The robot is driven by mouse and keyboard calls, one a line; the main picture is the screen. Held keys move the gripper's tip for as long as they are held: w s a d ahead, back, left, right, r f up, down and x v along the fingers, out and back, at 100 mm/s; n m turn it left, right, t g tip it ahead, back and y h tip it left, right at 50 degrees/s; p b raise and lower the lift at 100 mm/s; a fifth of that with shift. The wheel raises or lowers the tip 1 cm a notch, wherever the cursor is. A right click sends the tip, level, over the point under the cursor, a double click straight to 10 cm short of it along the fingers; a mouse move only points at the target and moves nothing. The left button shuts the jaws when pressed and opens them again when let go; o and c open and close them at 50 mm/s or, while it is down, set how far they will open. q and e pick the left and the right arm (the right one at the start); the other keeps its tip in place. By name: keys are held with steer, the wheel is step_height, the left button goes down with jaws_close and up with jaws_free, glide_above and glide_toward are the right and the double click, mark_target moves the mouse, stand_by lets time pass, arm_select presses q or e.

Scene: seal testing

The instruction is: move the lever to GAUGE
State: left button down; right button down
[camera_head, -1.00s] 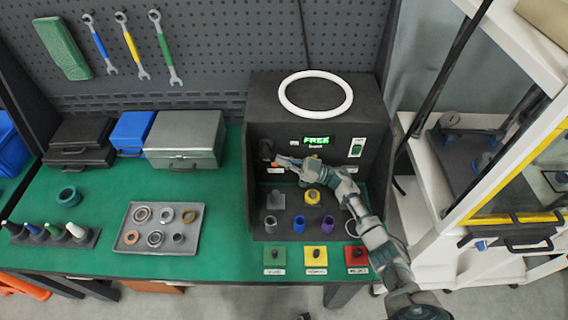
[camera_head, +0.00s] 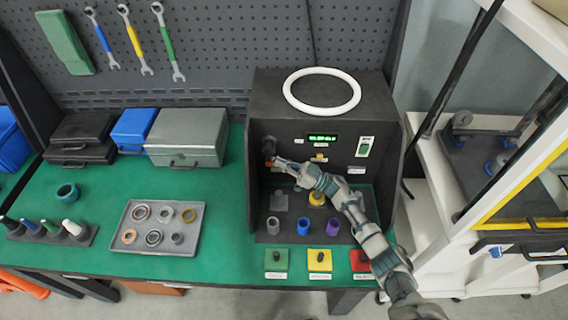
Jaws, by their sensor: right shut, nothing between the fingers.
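The black test station (camera_head: 290,112) stands on the green bench with a white ring on top. Its green-lit display (camera_head: 322,139) is too small to read surely. My right arm comes in from the lower right and covers part of the station's interior. The GAUGE label cannot be made out. My left gripper is not in view.
Grey, blue and purple sleeves (camera_head: 304,226) stand inside the station, with green, yellow and red button boxes (camera_head: 319,260) in front. A grey tray of rings (camera_head: 160,228) lies to the left. A white shelf unit (camera_head: 447,215) stands close on the right.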

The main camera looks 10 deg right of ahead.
steer(key=shift+s+a+f, duration=0.1)
steer(key=shift+a+f, duration=0.25)
steer(key=shift+r, duration=0.1)
